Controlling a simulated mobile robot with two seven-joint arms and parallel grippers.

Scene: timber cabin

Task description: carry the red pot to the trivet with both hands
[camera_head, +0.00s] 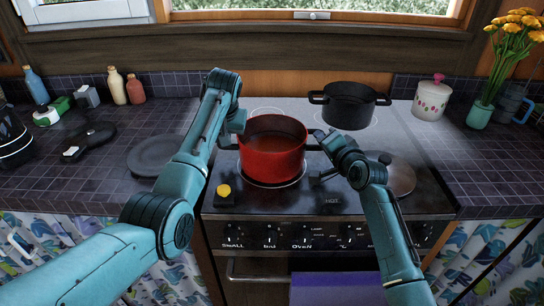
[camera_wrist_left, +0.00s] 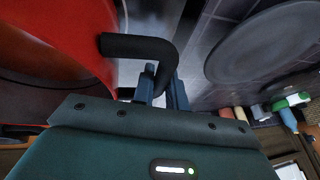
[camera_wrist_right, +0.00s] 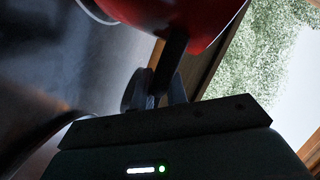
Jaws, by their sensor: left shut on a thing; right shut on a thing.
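The red pot (camera_head: 272,158) is upright over the front burner of the stove, with a dark handle on each side. I cannot tell whether its base touches the burner. My left gripper (camera_wrist_left: 162,88) is shut on the pot's left black handle (camera_wrist_left: 135,45). My right gripper (camera_wrist_right: 160,88) is shut on the right handle (camera_wrist_right: 174,52). In the head view, the left fingers are largely hidden by my own arm. A dark grey round disc (camera_head: 152,156), which looks like the trivet, lies flat on the tiled counter left of the stove.
A black pot (camera_head: 349,108) stands on the stove's back right. A lid (camera_head: 398,178) lies at the stove's right front. A black block with a yellow knob (camera_head: 224,190) is at the left front. Bottles (camera_head: 116,86) and a black object (camera_head: 92,138) are on the left counter.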

